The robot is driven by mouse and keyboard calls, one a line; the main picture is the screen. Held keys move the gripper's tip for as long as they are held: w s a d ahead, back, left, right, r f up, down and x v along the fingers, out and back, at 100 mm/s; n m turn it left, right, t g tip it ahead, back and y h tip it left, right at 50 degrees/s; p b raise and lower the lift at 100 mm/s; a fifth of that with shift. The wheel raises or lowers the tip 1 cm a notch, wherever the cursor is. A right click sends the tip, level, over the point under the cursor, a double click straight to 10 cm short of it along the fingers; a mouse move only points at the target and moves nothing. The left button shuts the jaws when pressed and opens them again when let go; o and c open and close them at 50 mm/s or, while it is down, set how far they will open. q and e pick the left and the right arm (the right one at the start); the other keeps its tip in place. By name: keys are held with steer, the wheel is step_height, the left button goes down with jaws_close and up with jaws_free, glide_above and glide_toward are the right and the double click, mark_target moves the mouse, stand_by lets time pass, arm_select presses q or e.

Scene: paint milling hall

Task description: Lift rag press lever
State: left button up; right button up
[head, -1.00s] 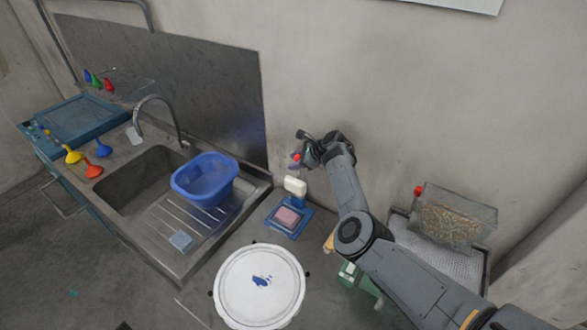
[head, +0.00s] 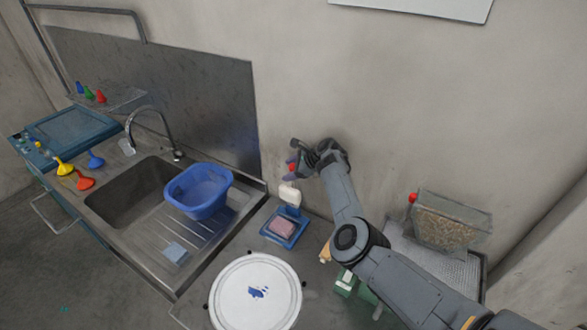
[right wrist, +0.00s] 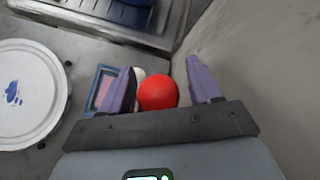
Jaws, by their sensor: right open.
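The rag press (head: 285,229) stands on the counter right of the sink. It has a blue base with a pink pad (head: 283,227) and a pale block (head: 289,195) above it. A red ball knob (head: 292,167) shows above the block, apparently the lever's end. My right gripper (head: 290,169) is at this knob, its arm reaching from the lower right. In the right wrist view the red knob (right wrist: 158,92) lies between the two open purple fingers (right wrist: 161,75), nearer the left one; contact cannot be told. The lever's shaft is mostly hidden. My left gripper is not in view.
A blue basin (head: 199,191) sits on the sink's drainboard. A round white lid (head: 256,292) with a blue smear is in front of the press. A mesh-like box (head: 450,222) stands at right, with another red ball (head: 412,197) beside it. The wall is close behind.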

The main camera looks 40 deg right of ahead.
steer(key=shift+r, duration=0.1)
steer(key=shift+s+d+r, duration=0.15)
steer(key=shift+s+r, duration=0.25)
steer(key=shift+s, duration=0.05)
steer(key=v, duration=0.9)
steer(key=shift+s, duration=0.2)
steer(key=shift+d, duration=0.1)
